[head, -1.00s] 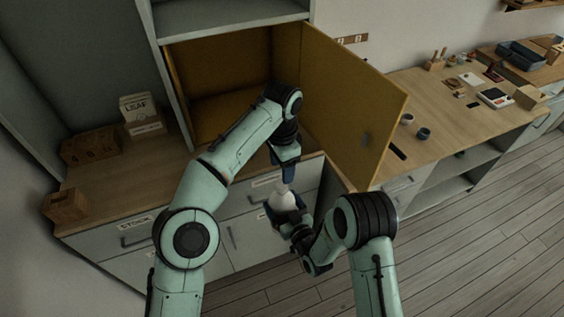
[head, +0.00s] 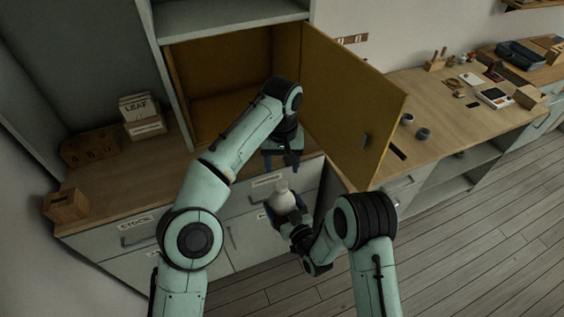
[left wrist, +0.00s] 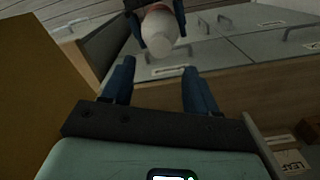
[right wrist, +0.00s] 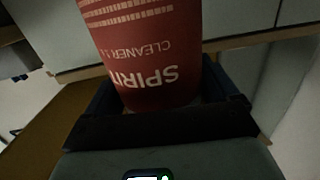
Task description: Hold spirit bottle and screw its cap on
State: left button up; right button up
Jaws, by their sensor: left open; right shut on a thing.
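The spirit bottle (head: 284,202) stands roughly upright in my right gripper (head: 288,213), below the left one and in front of the drawers. Its red label (right wrist: 150,50) reads "SPIRIT CLEANER" in the right wrist view. Its pale upper part shows in the left wrist view (left wrist: 160,22). A white cap (head: 282,185) sits on the bottle's top; how tight it is I cannot tell. My left gripper (head: 282,164) is open and empty above the cap, apart from it. In the left wrist view its two fingers (left wrist: 155,78) are spread, with the cap (left wrist: 158,46) beyond them.
An open yellow cabinet (head: 220,105) is behind my left arm, its door (head: 350,95) swung out to the right. The counter (head: 105,195) holds wooden boxes (head: 90,147) and a "LEAF" box (head: 138,105). A side desk (head: 450,125) with small items stands at right.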

aim_at(282, 184)
pick_arm(q)
jog(key=shift+f, duration=0.1)
jog(key=shift+f, duration=3.9)
grip_shut()
jog(key=m, duration=0.4)
jog(key=shift+m, duration=0.3)
jog(key=m, duration=0.3)
jog(key=shift+m, duration=0.3)
jog(key=shift+o, duration=0.6)
grip_release()
